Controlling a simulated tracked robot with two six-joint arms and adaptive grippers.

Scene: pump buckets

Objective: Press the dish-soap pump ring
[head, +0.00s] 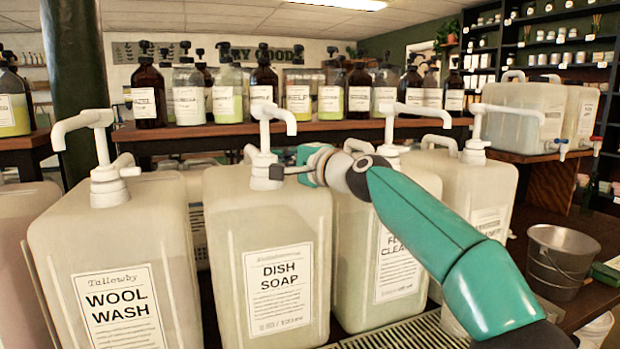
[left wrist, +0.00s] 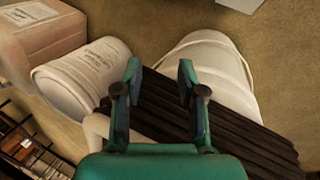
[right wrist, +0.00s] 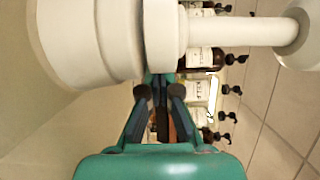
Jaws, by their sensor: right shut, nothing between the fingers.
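The dish-soap jug (head: 268,250) is a cream container with a "DISH SOAP" label, in the head view's middle. Its white pump (head: 265,128) stands upright, with a ring (head: 262,160) low on the stem above the cap. My right gripper (head: 275,172) is shut and empty, its tips at the right side of the pump base. In the right wrist view, the pump ring (right wrist: 165,40) partly hides the tips of the gripper (right wrist: 160,80); I cannot tell whether they touch it. My left gripper (left wrist: 156,75) is open and empty, away from the pump.
The wool-wash jug (head: 115,260) stands left, and another labelled jug (head: 350,270) stands right, behind my right arm. A metal bucket (head: 560,255) is at far right. Bottles line a wooden shelf (head: 225,131) behind. The left wrist view shows white buckets (left wrist: 85,75) below.

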